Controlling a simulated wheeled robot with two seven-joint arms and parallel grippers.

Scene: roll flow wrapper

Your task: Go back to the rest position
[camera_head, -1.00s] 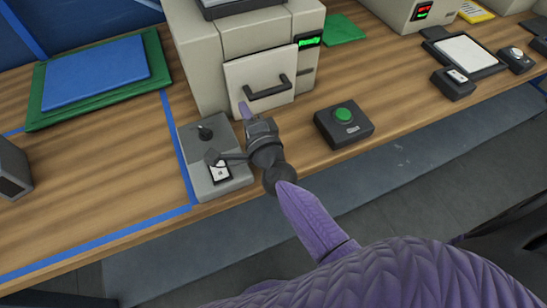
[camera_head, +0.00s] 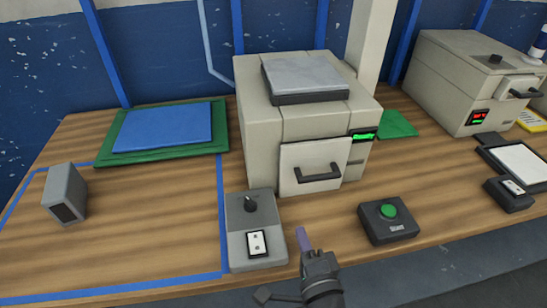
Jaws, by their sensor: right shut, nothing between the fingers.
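My right gripper (camera_head: 303,240) shows at the bottom centre, its purple fingertip pointing up over the table's front edge. It is shut and empty, and in the picture lies between the grey control box (camera_head: 241,222) and the black box with a green button (camera_head: 388,220). It looks apart from both. My left gripper is not in view.
The beige machine (camera_head: 260,150) stands behind, its front door closed and its display lit green. A blue sheet on a green mat (camera_head: 220,158) and a small grey block (camera_head: 68,192) lie left. A second beige machine (camera_head: 450,95) stands right. Bare table (camera_head: 150,215) lies inside the blue tape.

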